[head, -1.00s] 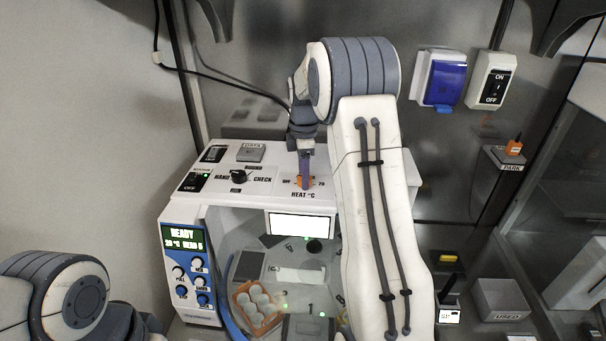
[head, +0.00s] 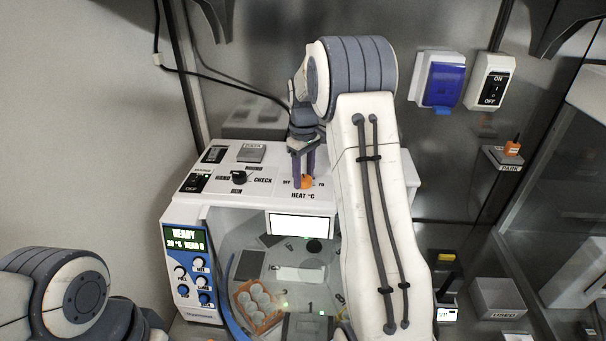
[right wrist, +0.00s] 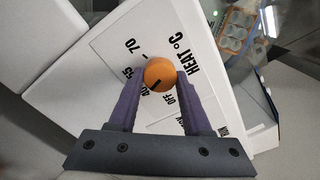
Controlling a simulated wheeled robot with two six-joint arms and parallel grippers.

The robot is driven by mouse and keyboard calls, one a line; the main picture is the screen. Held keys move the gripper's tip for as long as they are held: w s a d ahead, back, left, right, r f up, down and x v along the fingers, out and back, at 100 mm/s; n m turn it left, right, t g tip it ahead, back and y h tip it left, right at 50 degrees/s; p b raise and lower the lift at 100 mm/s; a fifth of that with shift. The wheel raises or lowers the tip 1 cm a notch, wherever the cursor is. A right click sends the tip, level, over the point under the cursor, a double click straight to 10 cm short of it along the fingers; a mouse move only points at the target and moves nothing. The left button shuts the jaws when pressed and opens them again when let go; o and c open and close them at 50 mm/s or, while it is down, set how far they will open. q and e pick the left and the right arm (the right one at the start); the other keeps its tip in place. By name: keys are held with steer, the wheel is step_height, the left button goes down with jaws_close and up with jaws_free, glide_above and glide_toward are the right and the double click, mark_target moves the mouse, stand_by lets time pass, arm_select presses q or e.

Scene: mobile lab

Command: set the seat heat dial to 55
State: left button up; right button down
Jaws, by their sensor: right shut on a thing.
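The orange seat heat dial (head: 308,183) sits on the white top of the machine, above the HEAT °C lettering. It also shows in the right wrist view (right wrist: 160,72), with a dark pointer line aimed at about the 40 mark, short of the 55 mark. My right gripper (head: 303,184) points down and is shut on the dial, one purple finger on each side. The right wrist view shows the fingers (right wrist: 160,78) flanking the dial. Of my left arm only a link shows at the lower left; its gripper is out of view.
The machine's blue front panel (head: 186,273) has a lit display with READY and 20 °C. A CHECK knob (head: 239,177) stands left of the dial. An egg-like orange tray (head: 258,307) lies inside the machine. Wall switches (head: 490,80) and a USED bin (head: 499,298) are at right.

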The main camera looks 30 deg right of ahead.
steer(key=m, duration=0.4)
steer(key=shift+w+d+r+m, duration=0.1)
steer(key=shift+r+m, duration=0.05)
steer(key=shift+m, duration=0.15)
steer(key=shift+m+p, duration=0.3)
steer(key=shift+m, duration=1.7)
steer(key=shift+c, duration=1.7)
jaws_free()
